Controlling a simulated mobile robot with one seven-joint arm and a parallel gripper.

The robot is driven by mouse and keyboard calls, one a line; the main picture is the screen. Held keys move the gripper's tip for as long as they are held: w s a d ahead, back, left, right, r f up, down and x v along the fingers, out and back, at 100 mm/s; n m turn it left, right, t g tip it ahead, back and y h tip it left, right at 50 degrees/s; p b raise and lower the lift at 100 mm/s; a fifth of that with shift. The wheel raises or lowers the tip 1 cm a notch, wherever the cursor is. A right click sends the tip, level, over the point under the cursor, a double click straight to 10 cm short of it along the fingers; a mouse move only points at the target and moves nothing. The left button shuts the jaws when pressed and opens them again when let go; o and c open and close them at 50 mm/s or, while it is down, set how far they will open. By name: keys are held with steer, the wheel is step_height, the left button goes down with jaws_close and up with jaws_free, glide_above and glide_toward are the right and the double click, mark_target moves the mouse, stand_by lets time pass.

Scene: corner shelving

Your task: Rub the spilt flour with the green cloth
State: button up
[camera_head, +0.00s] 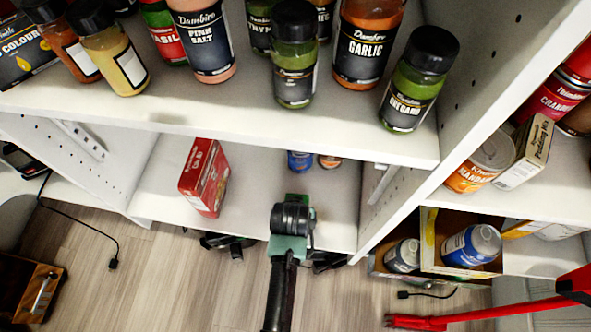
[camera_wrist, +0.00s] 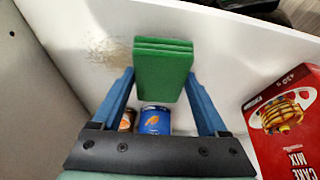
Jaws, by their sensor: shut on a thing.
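My gripper (camera_wrist: 160,78) is shut on the green cloth (camera_wrist: 162,60), a thick folded block between its two blue fingers in the wrist view. The spilt flour (camera_wrist: 104,50) is a pale, grainy beige patch on the white shelf board, just left of the cloth. I cannot tell whether the cloth touches the board. In the head view my gripper is at the lower shelf, mostly hidden by my own wrist. A bit of green cloth (camera_head: 297,197) shows past it. The flour is not visible in the head view.
A red cake mix box (camera_head: 204,177) stands left on the lower shelf; it also shows at right in the wrist view (camera_wrist: 287,125). A blue can (camera_head: 300,161) and a small orange-labelled container (camera_head: 330,162) stand behind my gripper. The upper shelf (camera_head: 230,125) with spice jars overhangs.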

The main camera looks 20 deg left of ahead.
steer(key=shift+f+b, duration=0.4)
steer(key=shift+f, duration=0.3)
steer(key=shift+d, duration=0.1)
